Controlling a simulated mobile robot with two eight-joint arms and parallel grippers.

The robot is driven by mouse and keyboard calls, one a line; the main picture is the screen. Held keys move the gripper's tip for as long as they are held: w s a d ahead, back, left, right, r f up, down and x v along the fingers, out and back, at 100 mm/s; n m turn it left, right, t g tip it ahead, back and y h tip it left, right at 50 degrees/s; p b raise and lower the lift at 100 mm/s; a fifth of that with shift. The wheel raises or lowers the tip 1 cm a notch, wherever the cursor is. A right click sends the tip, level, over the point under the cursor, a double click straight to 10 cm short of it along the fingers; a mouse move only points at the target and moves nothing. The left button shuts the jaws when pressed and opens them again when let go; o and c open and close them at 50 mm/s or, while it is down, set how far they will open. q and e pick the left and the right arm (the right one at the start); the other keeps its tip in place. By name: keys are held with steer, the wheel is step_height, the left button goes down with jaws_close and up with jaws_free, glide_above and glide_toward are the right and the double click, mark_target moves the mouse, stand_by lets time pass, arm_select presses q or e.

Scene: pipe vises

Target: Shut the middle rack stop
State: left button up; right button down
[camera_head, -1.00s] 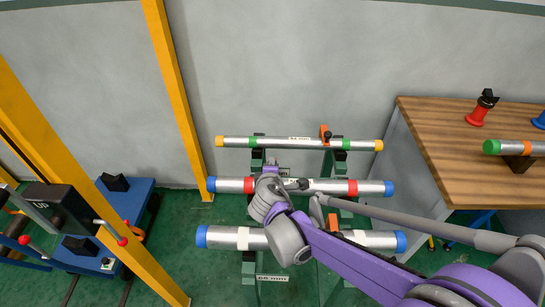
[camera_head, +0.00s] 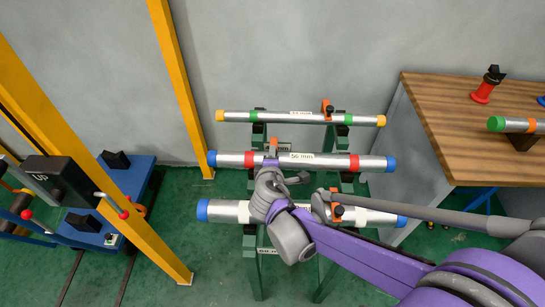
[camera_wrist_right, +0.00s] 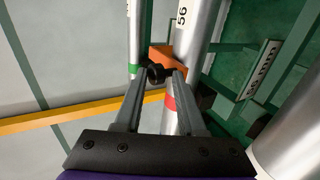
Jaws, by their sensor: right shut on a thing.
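The middle rack's steel pipe (camera_head: 325,161) has blue ends, red bands and a "56 mm" label. Its orange stop (camera_head: 272,143) shows above the pipe near the left red band. In the right wrist view the orange stop (camera_wrist_right: 161,57) is against the labelled pipe, with a black knob (camera_wrist_right: 155,74) toward me. My right gripper (camera_head: 271,163) is at this stop, its fingers closed around the knob. The fingers partly hide the stop's lower part and the red band. My left gripper is not in view.
The back pipe (camera_head: 285,117) has an orange stop (camera_head: 327,108) at its right. The front pipe (camera_head: 228,211) has another orange stop (camera_head: 336,209), close to my right arm. A yellow post (camera_head: 181,80) stands left of the racks, a wooden bench (camera_head: 450,130) at right.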

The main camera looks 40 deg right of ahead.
steer(key=shift+s+a+f, duration=0.15)
steer(key=shift+s+f, duration=0.1)
steer(key=shift+f, duration=0.2)
steer(key=c, duration=1.1)
jaws_free()
steer(key=shift+s, duration=0.1)
steer(key=p+v, duration=0.1)
steer(key=v, duration=0.2)
steer(key=p+v, duration=0.1)
steer(key=v, duration=0.3)
steer(key=r+p+v, duration=0.1)
steer(key=v, duration=0.2)
steer(key=shift+a+r, duration=0.1)
